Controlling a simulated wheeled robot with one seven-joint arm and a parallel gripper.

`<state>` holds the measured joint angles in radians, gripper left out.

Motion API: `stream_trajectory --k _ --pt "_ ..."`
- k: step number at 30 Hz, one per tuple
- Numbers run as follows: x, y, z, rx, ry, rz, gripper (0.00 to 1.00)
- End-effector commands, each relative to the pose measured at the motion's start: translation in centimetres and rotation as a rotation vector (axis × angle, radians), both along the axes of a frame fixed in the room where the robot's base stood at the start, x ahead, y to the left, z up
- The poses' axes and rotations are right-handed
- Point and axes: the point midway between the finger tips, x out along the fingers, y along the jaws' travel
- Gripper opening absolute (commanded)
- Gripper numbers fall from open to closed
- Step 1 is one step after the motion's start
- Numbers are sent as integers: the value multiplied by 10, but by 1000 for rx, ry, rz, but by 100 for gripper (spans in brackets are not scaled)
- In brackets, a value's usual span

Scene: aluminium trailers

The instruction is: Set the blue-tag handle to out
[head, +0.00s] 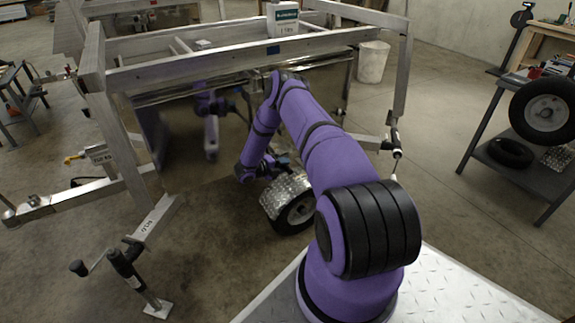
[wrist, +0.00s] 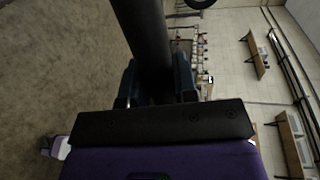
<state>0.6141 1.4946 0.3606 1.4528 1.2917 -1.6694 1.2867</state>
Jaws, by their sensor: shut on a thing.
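My arm reaches down against the trailer's side below that tag and hides most of my gripper there. In the wrist view my gripper (wrist: 157,80) has its blue-grey fingers closed on either side of a thick dark bar (wrist: 145,30), apparently the handle. The bar runs up and away from the fingers. No tag shows on it in this view, and where it joins the trailer is hidden.
A wheel (head: 295,213) under a silver fender stands below my forearm. A jack with a crank (head: 125,268) stands at front left. A shelf (head: 525,180) with tyres is at right, and a white bucket (head: 372,62) is behind. Floor between trailer and shelf is clear.

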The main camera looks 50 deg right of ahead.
Motion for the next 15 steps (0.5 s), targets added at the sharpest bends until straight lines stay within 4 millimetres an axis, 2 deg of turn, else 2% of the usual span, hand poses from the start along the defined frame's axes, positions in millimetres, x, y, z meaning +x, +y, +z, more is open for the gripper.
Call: stream_trajectory --k 15 --pt "5 6 0 1 -1 -46 0"
